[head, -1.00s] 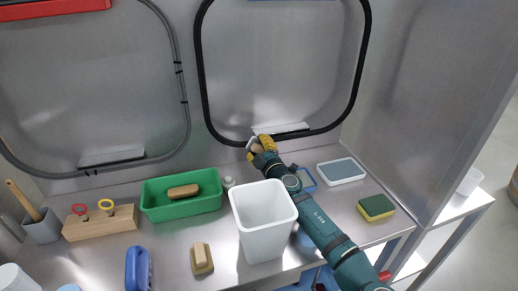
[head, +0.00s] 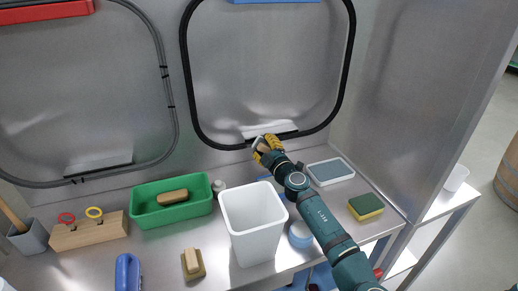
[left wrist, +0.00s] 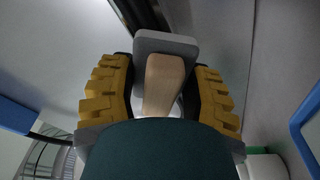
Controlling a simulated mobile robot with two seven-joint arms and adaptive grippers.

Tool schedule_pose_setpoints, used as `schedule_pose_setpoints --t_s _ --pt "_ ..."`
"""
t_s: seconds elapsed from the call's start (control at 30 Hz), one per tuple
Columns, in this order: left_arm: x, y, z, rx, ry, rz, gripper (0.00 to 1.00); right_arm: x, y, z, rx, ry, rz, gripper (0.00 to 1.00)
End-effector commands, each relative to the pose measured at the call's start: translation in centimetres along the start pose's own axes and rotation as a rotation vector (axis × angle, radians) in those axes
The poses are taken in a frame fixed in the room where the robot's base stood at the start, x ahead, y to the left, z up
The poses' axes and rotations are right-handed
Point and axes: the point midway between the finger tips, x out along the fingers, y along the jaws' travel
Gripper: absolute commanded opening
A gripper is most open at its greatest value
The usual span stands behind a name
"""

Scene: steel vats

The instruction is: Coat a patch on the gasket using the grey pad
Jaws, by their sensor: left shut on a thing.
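A thick black gasket (head: 188,88) runs as a rounded frame on the steel wall, right of centre in the head view. Its dark strip also crosses the top of the left wrist view (left wrist: 140,14). My left gripper (head: 267,149), with yellow fingers, is at the gasket's lower edge. In the left wrist view it (left wrist: 166,92) is shut on the wooden handle (left wrist: 165,80) of the grey pad (left wrist: 165,42). The pad faces the wall close to the gasket; I cannot tell whether they touch. My right gripper is not in view.
A white bin (head: 254,239) stands beside my arm. A green tray (head: 172,216) holds a brown-handled block.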

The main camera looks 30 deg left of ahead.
Motion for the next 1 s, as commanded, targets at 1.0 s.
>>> schedule_pose_setpoints --t_s 1.0 --pt "-0.7 3.2 5.0 0.000 -0.007 0.003 0.16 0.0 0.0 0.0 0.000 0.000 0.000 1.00"
